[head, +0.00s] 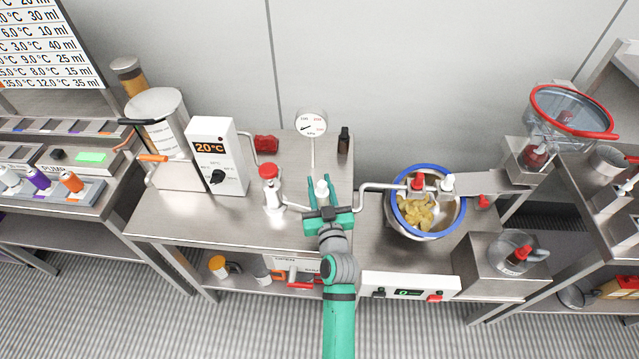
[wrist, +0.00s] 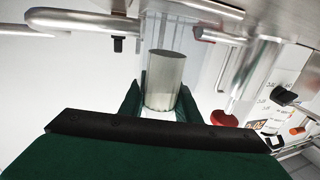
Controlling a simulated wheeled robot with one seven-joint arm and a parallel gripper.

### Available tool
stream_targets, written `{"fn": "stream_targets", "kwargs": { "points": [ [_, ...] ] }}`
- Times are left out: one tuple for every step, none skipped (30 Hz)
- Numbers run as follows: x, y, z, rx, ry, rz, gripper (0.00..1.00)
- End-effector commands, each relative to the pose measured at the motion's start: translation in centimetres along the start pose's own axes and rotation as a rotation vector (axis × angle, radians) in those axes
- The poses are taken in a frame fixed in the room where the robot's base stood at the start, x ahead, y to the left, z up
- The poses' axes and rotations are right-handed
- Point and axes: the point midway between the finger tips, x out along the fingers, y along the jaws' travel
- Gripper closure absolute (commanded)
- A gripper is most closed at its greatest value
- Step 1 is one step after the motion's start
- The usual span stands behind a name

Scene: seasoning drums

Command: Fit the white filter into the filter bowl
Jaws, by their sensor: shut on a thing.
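My gripper (head: 328,197) is over the middle of the steel bench, with its green fingers on either side of a small white piece, the white filter (head: 322,188). In the wrist view, my gripper (wrist: 161,101) is shut on the filter (wrist: 165,78), which shows as a pale grey, upright-looking cylinder between the fingertips. Steel pipe ends (head: 368,187) stand to the left and right of the gripper. I cannot make out the filter bowl for certain in either view; the gripper may hide part of that spot.
A red-capped white fitting (head: 270,188) stands close to the left. A white heater box (head: 217,155) and steel tank (head: 160,120) stand farther left. A gauge (head: 311,123) stands behind. A blue-rimmed drum (head: 393,205) with yellow pieces is on the right. The bench front left is clear.

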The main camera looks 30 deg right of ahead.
Motion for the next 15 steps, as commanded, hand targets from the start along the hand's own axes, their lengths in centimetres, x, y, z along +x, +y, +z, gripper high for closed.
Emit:
{"fn": "stream_targets", "kwargs": {
  "points": [
    [-0.01,0.0,0.12,0.0,0.0,0.0,0.93],
    [0.0,0.0,0.11,0.0,0.0,0.0,0.66],
    [0.0,0.0,0.1,0.0,0.0,0.0,0.56],
    [0.0,0.0,0.11,0.0,0.0,0.0,0.49],
    [0.0,0.0,0.12,0.0,0.0,0.0,0.49],
    [0.0,0.0,0.14,0.0,-0.001,0.0,0.49],
    [0.0,0.0,0.15,0.0,-0.001,0.0,0.49],
    [0.0,0.0,0.16,0.0,-0.001,0.0,0.49],
    [0.0,0.0,0.17,0.0,-0.001,0.0,0.49],
    [0.0,0.0,0.18,0.0,-0.002,0.0,0.49],
    [-0.01,0.0,0.21,0.0,-0.002,0.0,0.49],
    [-0.02,0.0,0.22,0.0,-0.002,0.0,0.49],
    [-0.06,0.0,0.23,0.0,-0.003,0.0,0.49],
    [-0.13,0.0,0.25,0.0,-0.003,0.0,0.49],
    [-0.31,0.01,0.29,0.0,-0.004,0.0,0.49]
  ]
}}
